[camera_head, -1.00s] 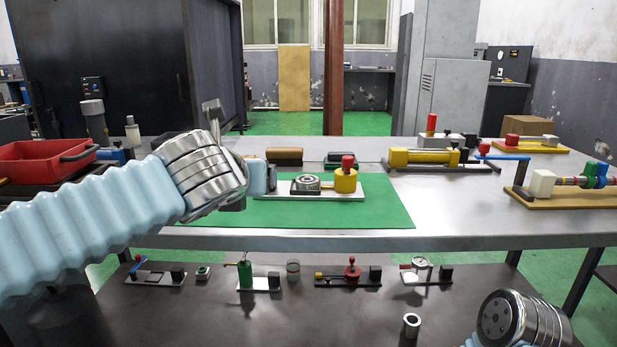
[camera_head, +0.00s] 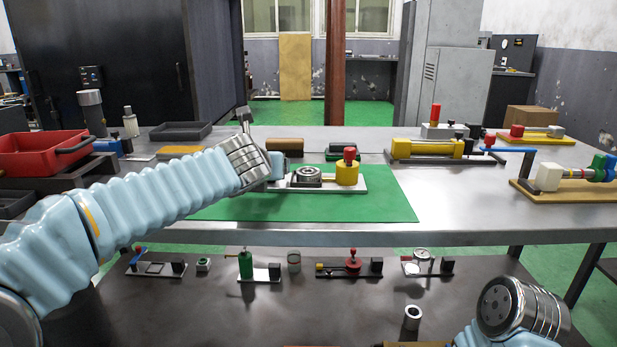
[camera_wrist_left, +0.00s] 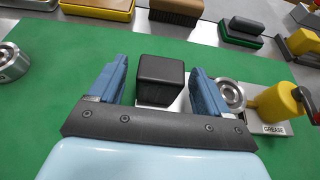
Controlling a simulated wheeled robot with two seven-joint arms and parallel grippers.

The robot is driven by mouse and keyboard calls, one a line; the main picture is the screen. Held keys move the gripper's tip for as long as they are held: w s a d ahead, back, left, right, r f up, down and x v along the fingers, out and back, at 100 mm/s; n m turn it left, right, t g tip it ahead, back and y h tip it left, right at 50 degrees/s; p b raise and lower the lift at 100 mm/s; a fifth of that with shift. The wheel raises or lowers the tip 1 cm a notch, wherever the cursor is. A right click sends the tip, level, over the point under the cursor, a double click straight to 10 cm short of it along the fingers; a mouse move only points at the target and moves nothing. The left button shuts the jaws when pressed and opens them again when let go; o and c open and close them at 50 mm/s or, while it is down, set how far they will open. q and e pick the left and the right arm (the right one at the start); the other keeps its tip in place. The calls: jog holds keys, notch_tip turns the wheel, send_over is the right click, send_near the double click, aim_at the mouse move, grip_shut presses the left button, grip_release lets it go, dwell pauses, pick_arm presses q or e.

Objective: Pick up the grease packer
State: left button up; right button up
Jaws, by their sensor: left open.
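The grease packer (camera_head: 346,173) is a pale plate on the green mat, with a yellow pot with a red-topped fitting and a round metal part. In the left wrist view its yellow pot (camera_wrist_left: 277,103) is labelled GREASE at the right. In the head view the left gripper (camera_head: 277,172) is at the packer's left end, partly hidden by my wrist. My right gripper is out of view.
The green mat (camera_head: 395,207) has free room in front of the packer. Two brushes or blocks (camera_head: 285,145) lie behind it. A yellow cylinder fixture (camera_head: 430,148) stands to the right, a red tray (camera_head: 40,155) far left. A lower shelf (camera_head: 210,310) holds several small fixtures.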

pick_arm(q)
jog(key=shift+w+f, duration=0.2)
jog(key=shift+w, duration=0.2)
jog(key=shift+c, duration=0.3)
jog(key=c, duration=1.2)
jog(key=shift+r, duration=0.1)
jog(key=shift+r, duration=0.15)
